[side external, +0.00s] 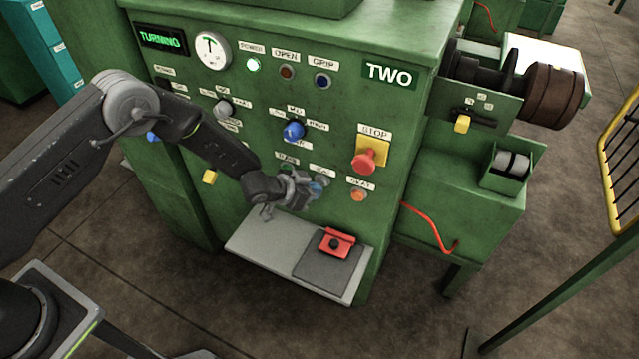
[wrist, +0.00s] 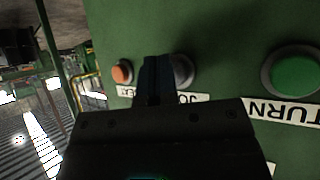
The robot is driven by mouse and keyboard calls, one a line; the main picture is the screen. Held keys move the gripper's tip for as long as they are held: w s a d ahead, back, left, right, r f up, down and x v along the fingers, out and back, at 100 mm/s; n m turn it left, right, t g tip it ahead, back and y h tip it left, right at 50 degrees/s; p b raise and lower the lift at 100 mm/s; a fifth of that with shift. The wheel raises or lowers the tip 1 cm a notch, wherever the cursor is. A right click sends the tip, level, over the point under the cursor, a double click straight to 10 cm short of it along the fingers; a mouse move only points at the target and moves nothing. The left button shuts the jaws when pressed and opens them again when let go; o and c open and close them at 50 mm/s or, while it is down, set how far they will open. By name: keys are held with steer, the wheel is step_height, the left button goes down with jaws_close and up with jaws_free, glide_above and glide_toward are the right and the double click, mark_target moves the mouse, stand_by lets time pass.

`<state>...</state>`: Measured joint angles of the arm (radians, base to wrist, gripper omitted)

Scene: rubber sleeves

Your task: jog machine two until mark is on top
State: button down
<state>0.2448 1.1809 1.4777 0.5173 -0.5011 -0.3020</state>
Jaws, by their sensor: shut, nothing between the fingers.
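Machine two (side external: 400,40) is the green cabinet with a "TWO" plate. Its display (side external: 161,39) reads "TURNING" in green. My gripper (side external: 306,188) is shut and empty, with its fingertips at the blue jog button (side external: 317,188) on the lower panel. In the wrist view my shut fingers (wrist: 155,75) cover part of the jog button (wrist: 183,70), above a partly hidden upside-down label. The fingertips look against it, but contact itself is hidden.
A red stop button (side external: 370,161) on a yellow plate and an orange button (side external: 359,195) are right of my gripper. A green button (wrist: 295,72) shows in the wrist view. A grey shelf (side external: 270,250) below holds a red item (side external: 336,243). A yellow rail (side external: 606,170) stands far right.

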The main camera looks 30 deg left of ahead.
stand_by(0.5)
steer(key=shift+s, duration=0.75)
steer(key=s, duration=0.5)
stand_by(0.5)
